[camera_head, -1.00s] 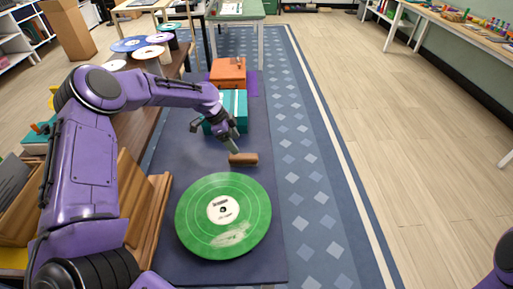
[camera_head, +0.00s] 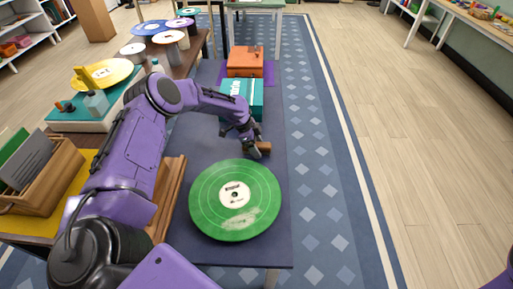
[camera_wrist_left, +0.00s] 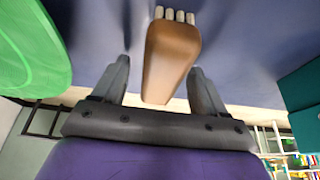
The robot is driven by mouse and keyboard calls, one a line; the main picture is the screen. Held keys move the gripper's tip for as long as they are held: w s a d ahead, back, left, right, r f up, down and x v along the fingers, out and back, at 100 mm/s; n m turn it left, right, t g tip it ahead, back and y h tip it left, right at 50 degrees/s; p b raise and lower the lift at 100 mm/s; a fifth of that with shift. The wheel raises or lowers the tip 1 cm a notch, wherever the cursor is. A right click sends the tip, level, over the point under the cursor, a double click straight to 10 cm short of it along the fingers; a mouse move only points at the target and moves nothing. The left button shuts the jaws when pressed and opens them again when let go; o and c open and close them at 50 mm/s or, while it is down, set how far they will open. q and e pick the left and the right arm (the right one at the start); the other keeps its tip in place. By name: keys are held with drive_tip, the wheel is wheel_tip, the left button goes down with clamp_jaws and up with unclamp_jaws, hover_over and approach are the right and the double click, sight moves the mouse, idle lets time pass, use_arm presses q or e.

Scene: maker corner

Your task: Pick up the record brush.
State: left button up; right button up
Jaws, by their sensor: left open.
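The record brush (camera_head: 265,147) is a small brown block on the dark blue table mat, just behind the green record (camera_head: 236,223). In the left wrist view the brush (camera_wrist_left: 172,55) is a tapered brown body with several pale stubs at its far end. My left gripper (camera_head: 253,148) is at the brush and hides part of it in the head view. In the left wrist view the open fingers of my left gripper (camera_wrist_left: 160,75) stand on either side of the brush, with gaps showing. My right gripper is out of view.
A teal box (camera_head: 242,97) and an orange box (camera_head: 245,62) stand behind the brush. A wooden crate (camera_head: 40,170) of sleeves is at the left, with a yellow-disc turntable (camera_head: 101,74) behind it. Patterned blue carpet lies clear to the right.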

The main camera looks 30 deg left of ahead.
use_arm(q)
drive_tip(key=shift+w+f, duration=0.1)
drive_tip(key=shift+f, duration=0.2)
drive_tip(key=shift+f+b, duration=0.1)
drive_tip(key=shift+b, duration=0.3)
drive_tip(key=c, duration=1.1)
